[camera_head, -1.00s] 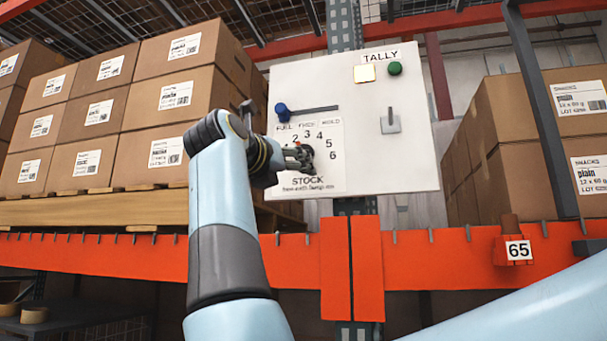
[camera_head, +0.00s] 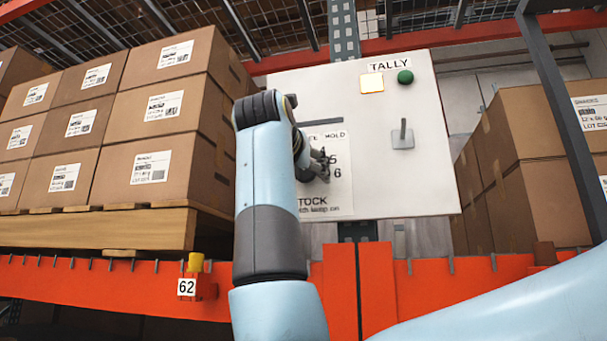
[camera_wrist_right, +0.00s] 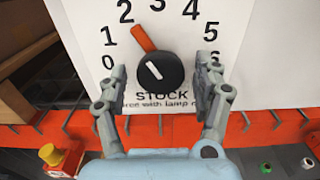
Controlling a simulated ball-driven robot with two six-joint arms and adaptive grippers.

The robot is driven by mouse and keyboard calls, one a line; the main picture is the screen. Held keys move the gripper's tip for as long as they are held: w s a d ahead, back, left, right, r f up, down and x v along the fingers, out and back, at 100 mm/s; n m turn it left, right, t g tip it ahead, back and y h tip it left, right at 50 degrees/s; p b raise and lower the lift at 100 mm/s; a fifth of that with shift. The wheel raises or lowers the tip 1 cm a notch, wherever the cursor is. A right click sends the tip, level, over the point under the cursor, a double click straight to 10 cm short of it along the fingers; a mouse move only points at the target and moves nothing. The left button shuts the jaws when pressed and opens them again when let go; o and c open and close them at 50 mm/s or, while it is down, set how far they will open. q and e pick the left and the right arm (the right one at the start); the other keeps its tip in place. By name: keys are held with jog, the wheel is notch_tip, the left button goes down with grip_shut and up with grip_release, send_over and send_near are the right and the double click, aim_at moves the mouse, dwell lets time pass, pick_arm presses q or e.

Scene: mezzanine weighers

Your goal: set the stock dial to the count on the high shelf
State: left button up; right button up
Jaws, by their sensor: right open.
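The black stock dial (camera_wrist_right: 160,72) shows in the right wrist view, on a white panel with numbers 0 to 6. Its orange pointer (camera_wrist_right: 144,38) aims up and left, about at the 2. My right gripper (camera_wrist_right: 160,100) is open, its fingers on either side of the dial with gaps visible. In the head view my right gripper (camera_head: 321,166) is at the white panel (camera_head: 440,185) and covers the dial. Cartons with labels (camera_head: 160,105) stand stacked on a wooden pallet (camera_head: 95,230) on the shelf at left. My left gripper is not in view.
An orange beam (camera_head: 110,285) runs below, with a yellow-topped tag 62 (camera_head: 187,287). More cartons (camera_head: 535,150) stand at right, behind a dark upright.

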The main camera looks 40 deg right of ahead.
jog(key=shift+s, duration=0.1)
jog(key=shift+c, duration=1)
jog(key=c, duration=1)
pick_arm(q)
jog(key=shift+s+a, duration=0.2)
pick_arm(e)
jog(key=shift+o, duration=0.2)
